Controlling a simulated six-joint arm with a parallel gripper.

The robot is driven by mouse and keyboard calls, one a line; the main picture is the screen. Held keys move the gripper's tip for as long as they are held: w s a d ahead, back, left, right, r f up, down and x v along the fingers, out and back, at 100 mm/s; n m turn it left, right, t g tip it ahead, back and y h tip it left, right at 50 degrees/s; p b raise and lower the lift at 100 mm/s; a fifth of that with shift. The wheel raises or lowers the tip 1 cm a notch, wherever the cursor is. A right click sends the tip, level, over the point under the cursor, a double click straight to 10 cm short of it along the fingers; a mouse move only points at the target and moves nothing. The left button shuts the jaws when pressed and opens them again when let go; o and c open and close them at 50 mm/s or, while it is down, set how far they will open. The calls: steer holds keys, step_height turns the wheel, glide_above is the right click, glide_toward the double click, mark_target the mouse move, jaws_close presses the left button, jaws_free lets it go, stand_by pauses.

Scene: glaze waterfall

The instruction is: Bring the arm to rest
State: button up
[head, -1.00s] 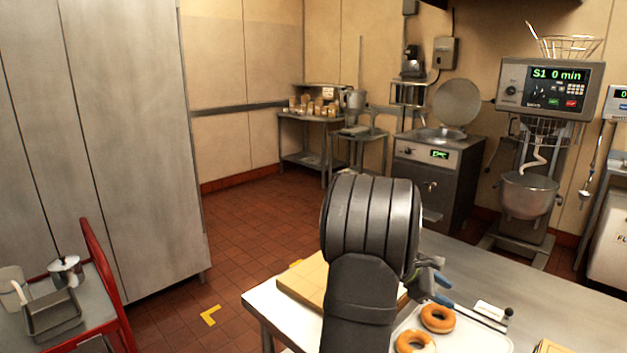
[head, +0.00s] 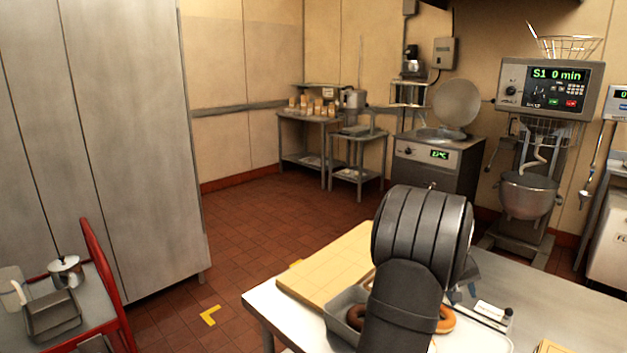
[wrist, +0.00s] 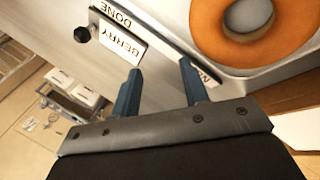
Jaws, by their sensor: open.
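My arm reaches up over the worktable (head: 570,300) in the head view and hides much of what lies behind it. My gripper (wrist: 162,72) shows in the wrist view with two blue fingers apart and nothing between them. Only small bluish parts of it show beside the arm in the head view. A glazed ring doughnut (wrist: 208,38) lies to the upper right of the fingers in the wrist view, apart from them. In the head view, parts of doughnuts (head: 446,320) show on either side of my arm.
A wooden board (head: 335,268) lies at the table's left. Label plates reading DONE (wrist: 118,14) and BERRY (wrist: 118,36) lie near the fingers. A red-framed cart (head: 104,280) stands at left. A mixer (head: 530,190) and fryer-like machine (head: 437,165) stand behind. The floor between is clear.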

steer(key=d+m, duration=0.1)
steer(key=d+f+m+y, duration=0.1)
steer(key=m, duration=0.1)
steer(key=d+m, duration=0.1)
steer(key=d, duration=0.1)
steer(key=shift+s+f+m+t, duration=0.2)
steer(key=shift+s+m+t, duration=0.05)
steer(key=shift+m+t, duration=0.15)
steer(key=o, duration=1.3)
steer(key=s+d+r+n+g+y, duration=0.1)
steer(key=d+r+n+y, duration=0.15)
steer(key=r+n, duration=0.5)
steer(key=s+d+r+n+g+y, duration=0.1)
steer(key=d+r+n+y, duration=0.15)
steer(key=r+n, duration=0.55)
steer(key=m, duration=0.2)
glide_toward(476, 306)
steer(key=s+d, duration=0.2)
steer(key=d, duration=0.1)
steer(key=shift+s+r+n+h, duration=0.1)
steer(key=shift+s+n+h, duration=0.1)
steer(key=shift+n+h, duration=0.1)
step_height(476, 306, up, 10)
